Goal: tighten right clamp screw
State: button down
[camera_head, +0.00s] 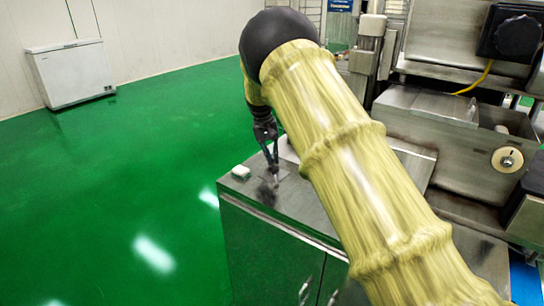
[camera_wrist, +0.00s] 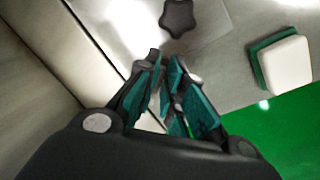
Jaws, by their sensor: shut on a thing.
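My gripper (camera_head: 273,172) points down over the left end of the steel cabinet top (camera_head: 312,215). In the wrist view its two dark fingers with teal pads (camera_wrist: 163,62) are close together. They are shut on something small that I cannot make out. A dark star-shaped knob (camera_wrist: 180,18) shows just beyond the fingertips in the wrist view, over a pale steel plate. It looks apart from the fingers. I cannot tell whether it is the right clamp screw. In the head view my arm hides much of the machine's near side.
A white block (camera_wrist: 288,62) with a green side stands near the cabinet edge; it also shows in the head view (camera_head: 240,171). The steel machine body (camera_head: 445,125) with a round white dial (camera_head: 507,159) stands at right. The green floor at left is open, with a white chest (camera_head: 72,72) by the wall.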

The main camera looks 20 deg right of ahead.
jog(key=shift+d+f, duration=0.1)
jog(key=shift+d, duration=0.05)
jog(key=c, duration=1.7)
grip_release()
jog(key=shift+o, duration=0.3)
jog(key=shift+d, duration=0.15)
jog(key=shift+a, duration=0.2)
jog(key=shift+a+r, duration=0.1)
jog(key=shift+r, duration=0.1)
notch_tip(320, 180, up, 11)
jog(key=a, duration=0.1)
jog(key=shift+w+a+r, duration=0.15)
jog(key=shift+w+a, duration=0.2)
jog(key=shift+a, duration=0.05)
jog(key=shift+d, duration=0.1)
